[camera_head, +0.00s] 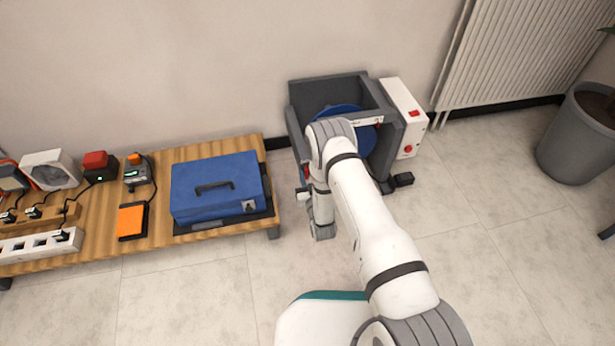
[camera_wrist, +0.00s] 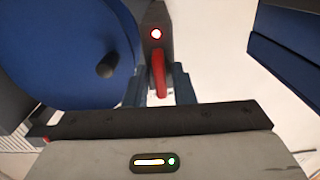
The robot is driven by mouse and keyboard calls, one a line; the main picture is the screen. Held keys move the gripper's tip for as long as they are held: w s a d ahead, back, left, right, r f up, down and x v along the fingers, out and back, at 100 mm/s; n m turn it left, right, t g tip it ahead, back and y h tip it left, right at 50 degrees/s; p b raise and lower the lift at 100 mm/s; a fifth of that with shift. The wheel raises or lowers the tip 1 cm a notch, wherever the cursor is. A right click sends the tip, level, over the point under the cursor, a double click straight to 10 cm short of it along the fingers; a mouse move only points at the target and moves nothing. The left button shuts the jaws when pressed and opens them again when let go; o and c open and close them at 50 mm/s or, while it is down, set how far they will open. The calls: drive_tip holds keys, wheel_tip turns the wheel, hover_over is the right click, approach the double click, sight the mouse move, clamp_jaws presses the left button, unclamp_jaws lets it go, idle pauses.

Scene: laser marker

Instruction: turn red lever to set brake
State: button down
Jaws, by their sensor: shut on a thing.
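In the head view my gripper (camera_head: 304,192) is at the left side of the grey machine housing (camera_head: 296,125), mostly covered by my arm. A blue disc (camera_wrist: 65,45) with a black knob (camera_wrist: 107,66) is left of the lever in the wrist view.
A wooden bench (camera_head: 160,165) with a blue case (camera_head: 215,187) stands left of the machine. A white box with red buttons (camera_head: 398,100) is on the machine's right. A grey plant pot (camera_head: 575,145) stands far right. The floor in front is clear.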

drive_tip(key=shift+s+f, duration=0.1)
drive_tip(key=c, duration=1.5)
unclamp_jaws()
drive_tip(key=p+v, duration=0.3)
drive_tip(key=v, duration=0.4)
drive_tip(key=shift+s+d, duration=0.15)
drive_tip(key=shift+s, duration=0.25)
